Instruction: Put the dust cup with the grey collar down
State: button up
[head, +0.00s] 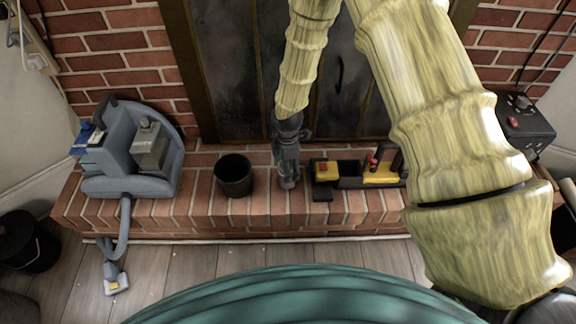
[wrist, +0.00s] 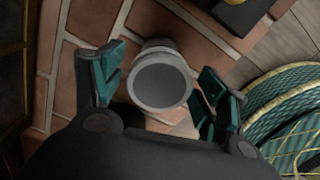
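The dust cup (wrist: 160,86) shows between my gripper's fingers in the wrist view, with a round grey face and a paler grey collar around it. In the head view its grey lower end (head: 288,182) shows at the brick hearth (head: 250,205), under my gripper (head: 287,158). It looks upright and seems to stand on the bricks. In the wrist view my gripper (wrist: 163,72) has its green-padded fingers spread on either side of the cup. Narrow gaps show between the pads and the cup. The cup's far side is hidden.
A black bucket (head: 233,175) stands close left of my gripper. A yellow and black tool (head: 380,172) lies close on the right. A blue-grey vacuum (head: 112,150) stands at the left, and a black box (head: 526,125) at the right. Bare brick lies in front.

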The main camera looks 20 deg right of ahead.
dwell(0.3)
notch_tip(320, 180, up, 12)
jog(key=p, duration=0.4)
jog(key=s+a+f+m+y, duration=0.1)
jog(key=s+f+m, duration=0.5)
jog(key=s, duration=0.4)
jog(key=s+f+m+y, duration=0.1)
jog(key=s+f+m, duration=0.3)
jog(key=s+f, duration=0.5)
jog(key=s+d+f+m+h, duration=0.1)
jog(key=s+m, duration=0.3)
jog(key=s, duration=0.4)
jog(key=s+d+f+m+h, duration=0.1)
jog(key=s+d+m, duration=0.2)
jog(key=s, duration=0.6)
jog(key=shift+d+m, duration=0.15)
jog(key=shift+m, duration=0.55)
